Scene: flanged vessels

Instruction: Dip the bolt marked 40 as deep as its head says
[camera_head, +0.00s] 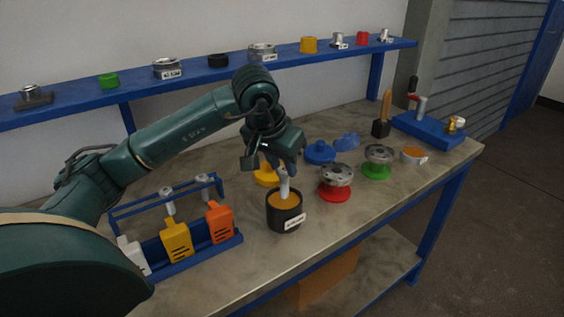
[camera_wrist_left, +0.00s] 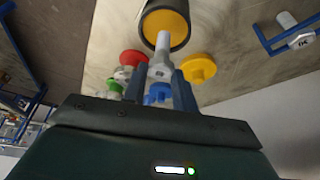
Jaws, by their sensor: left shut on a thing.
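My left gripper (camera_head: 281,167) points down and is shut on a grey bolt (camera_head: 284,187). The bolt hangs roughly upright over a black pot (camera_head: 272,217) holding orange-brown paste. In the head view its lower end appears at the paste, inside the pot's mouth; I cannot tell how deep. In the left wrist view the bolt (camera_wrist_left: 163,45) reaches from between the fingers (camera_wrist_left: 160,82) across the rim of the pot (camera_wrist_left: 148,25). The mark on its head is not readable. The pot has a white label, too small to read. My right gripper is not in view.
A blue rack (camera_head: 120,212) left of the pot holds two bolts. Below it a blue holder carries white, yellow and orange tags (camera_head: 220,222). Red (camera_head: 335,194) and green (camera_head: 376,172) flanged vessels stand right of the pot. A yellow piece (camera_head: 265,178) lies behind it.

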